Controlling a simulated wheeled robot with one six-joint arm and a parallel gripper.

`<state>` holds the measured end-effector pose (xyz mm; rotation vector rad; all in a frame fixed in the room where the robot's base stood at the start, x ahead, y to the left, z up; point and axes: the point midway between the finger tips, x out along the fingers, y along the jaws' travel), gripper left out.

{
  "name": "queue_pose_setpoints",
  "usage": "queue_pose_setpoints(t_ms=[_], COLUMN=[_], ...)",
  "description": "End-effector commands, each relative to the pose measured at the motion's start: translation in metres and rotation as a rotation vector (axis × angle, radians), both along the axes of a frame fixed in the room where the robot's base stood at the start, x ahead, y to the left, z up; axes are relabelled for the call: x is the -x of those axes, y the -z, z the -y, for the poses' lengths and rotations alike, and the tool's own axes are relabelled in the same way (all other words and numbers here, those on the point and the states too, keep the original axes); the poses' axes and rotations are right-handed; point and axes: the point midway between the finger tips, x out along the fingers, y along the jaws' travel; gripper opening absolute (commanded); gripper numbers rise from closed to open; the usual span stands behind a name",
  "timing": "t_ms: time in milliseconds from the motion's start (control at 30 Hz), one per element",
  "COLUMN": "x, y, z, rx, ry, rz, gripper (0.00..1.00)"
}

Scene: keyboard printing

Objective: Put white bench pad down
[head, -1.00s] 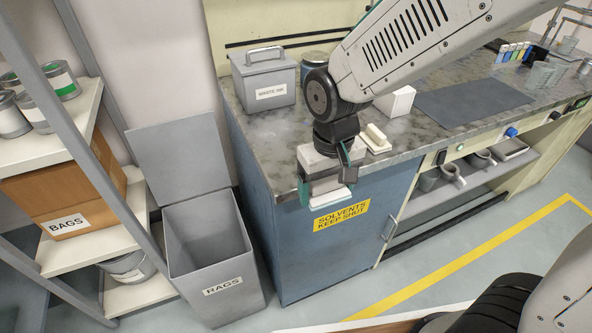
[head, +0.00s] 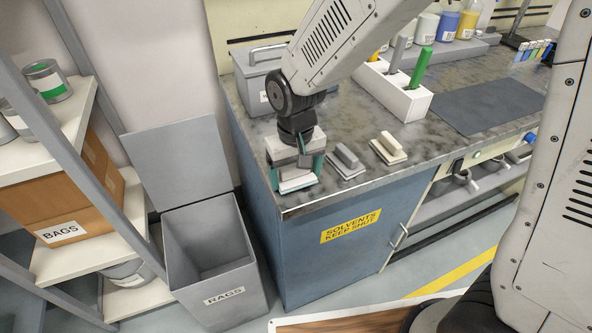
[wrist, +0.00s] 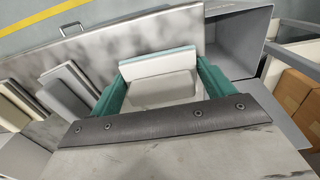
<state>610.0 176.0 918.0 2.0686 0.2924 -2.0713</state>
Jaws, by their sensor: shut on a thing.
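My gripper (head: 297,173) is shut on the white bench pad (head: 298,184), at the front left corner of the speckled grey counter (head: 408,137). In the wrist view the pad (wrist: 158,62) is a pale block with a thin teal layer, between the teal fingers of my gripper (wrist: 162,86). It looks level and low over the counter; I cannot tell whether it touches. A grey pad with a handle (head: 347,162) lies just right of my gripper, and a cream pad (head: 388,148) lies right of that.
An open grey rags bin (head: 212,262) stands left of the blue solvents cabinet (head: 335,250). A grey lidded box (head: 255,84) is behind my gripper. A white holder (head: 398,100) with a green-handled tool and a dark mat (head: 486,102) are further right.

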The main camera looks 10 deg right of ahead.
Motion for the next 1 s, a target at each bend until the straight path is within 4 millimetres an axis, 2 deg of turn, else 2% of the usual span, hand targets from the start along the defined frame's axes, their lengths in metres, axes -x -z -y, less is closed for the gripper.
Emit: queue_pose_setpoints(t_ms=[500,533,600,1000], x=[0.000,0.000,0.000,0.001], y=[0.012,0.012,0.012,0.013], z=[0.002,0.002,0.002,0.005], rx=[0.000,0.000,0.001,0.005], ry=[0.003,0.003,0.003,0.002], rz=[-0.001,-0.001,-0.002,-0.006], gripper=[0.48,0.86,1.00,1.00])
